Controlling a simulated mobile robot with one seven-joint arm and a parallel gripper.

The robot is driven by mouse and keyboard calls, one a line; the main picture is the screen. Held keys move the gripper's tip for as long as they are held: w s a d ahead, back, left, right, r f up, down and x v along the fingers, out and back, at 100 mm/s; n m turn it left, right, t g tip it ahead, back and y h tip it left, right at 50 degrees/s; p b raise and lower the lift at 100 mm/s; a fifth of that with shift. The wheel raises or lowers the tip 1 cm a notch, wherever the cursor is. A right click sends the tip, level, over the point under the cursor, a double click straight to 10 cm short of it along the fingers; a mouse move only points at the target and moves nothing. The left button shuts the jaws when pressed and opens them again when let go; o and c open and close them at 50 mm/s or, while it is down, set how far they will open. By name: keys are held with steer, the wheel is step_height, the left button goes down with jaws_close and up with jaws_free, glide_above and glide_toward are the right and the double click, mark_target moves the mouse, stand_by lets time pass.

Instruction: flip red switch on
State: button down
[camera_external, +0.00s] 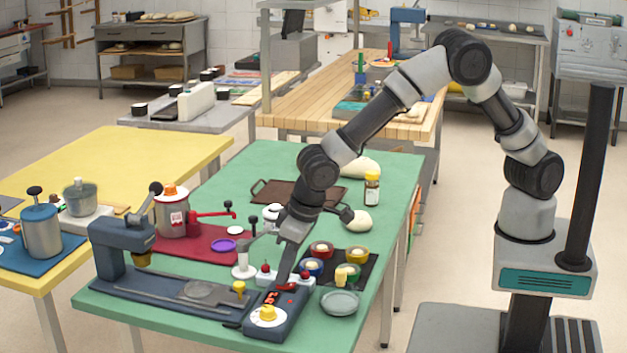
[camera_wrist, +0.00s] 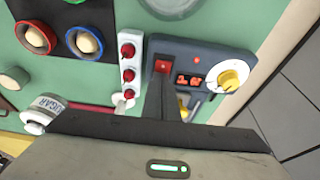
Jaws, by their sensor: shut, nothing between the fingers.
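The red switch (camera_wrist: 163,66) sits on the top of a dark blue control box (camera_wrist: 205,57), beside a red digit display (camera_wrist: 189,80) and a yellow-and-white knob (camera_wrist: 230,77). The box (camera_external: 275,325) stands at the front edge of the green table in the external view. My gripper (camera_external: 280,281) reaches down over the box with its fingers shut and empty. In the wrist view the fingertips (camera_wrist: 162,79) are right at the switch's near edge. I cannot tell whether they touch it or which way the switch is tilted. The display shows lit red marks.
A white strip with several red knobs (camera_wrist: 128,72) stands close beside the box. A blue press machine (camera_external: 112,255) stands left. The green table's front edge is close.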

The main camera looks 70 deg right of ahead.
steer(key=shift+s+f, duration=0.2)
steer(key=shift+s+f, duration=0.15)
steer(key=shift+s, duration=0.75)
steer(key=s+p+v, duration=0.1)
steer(key=p+v, duration=0.1)
steer(key=v, duration=1.2)
steer(key=shift+p, duration=0.4)
